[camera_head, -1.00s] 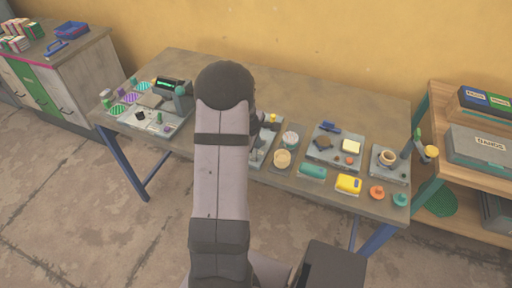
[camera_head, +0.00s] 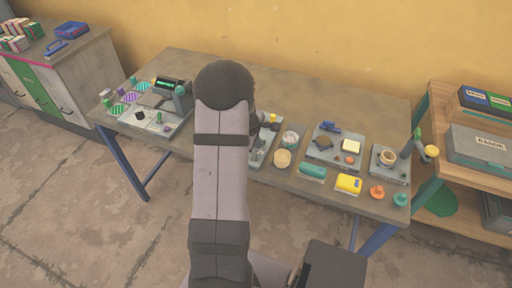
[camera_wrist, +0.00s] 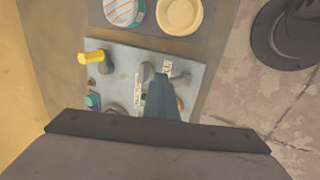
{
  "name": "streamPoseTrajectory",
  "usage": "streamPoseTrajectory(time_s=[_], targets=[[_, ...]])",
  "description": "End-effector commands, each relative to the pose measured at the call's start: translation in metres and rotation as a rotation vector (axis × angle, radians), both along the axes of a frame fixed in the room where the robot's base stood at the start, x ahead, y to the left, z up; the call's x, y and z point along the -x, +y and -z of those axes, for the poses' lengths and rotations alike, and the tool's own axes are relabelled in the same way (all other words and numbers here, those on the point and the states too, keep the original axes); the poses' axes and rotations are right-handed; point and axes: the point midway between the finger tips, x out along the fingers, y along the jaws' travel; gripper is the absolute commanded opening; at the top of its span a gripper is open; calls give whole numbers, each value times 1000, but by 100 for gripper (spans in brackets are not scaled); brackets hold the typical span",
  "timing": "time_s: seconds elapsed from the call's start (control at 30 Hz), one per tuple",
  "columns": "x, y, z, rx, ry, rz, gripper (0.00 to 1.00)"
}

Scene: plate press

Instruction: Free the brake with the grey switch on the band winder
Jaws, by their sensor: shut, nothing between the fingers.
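The band winder appears to be the grey-blue panel (camera_wrist: 120,58) in the wrist view; part of it also shows beside my arm in the head view (camera_head: 264,150). I cannot tell which grey part is the brake switch. My gripper (camera_wrist: 161,82) is shut and empty, its fingers over the panel just beside the grey knob and near the small lever. Contact cannot be told. The fingers and palm hide the panel's near part.
A striped round pot (camera_wrist: 124,12) and a cream bowl (camera_wrist: 181,14) stand beyond the panel in the wrist view. In the head view, a device with a small screen (camera_head: 172,88) is on the left and a yellow block (camera_head: 348,183) on the right of the table.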

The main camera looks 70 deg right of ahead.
Motion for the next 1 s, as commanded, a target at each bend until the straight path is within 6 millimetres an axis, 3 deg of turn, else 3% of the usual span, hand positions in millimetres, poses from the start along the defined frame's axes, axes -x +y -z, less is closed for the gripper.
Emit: streamPoseTrajectory(time_s=[0.03, 0.47, 1.0], targets=[[2, 7, 7, -18, 8, 2, 0], [2, 19, 8, -18, 8, 2, 0], [0, 11, -20, -6, 1, 2, 0]])
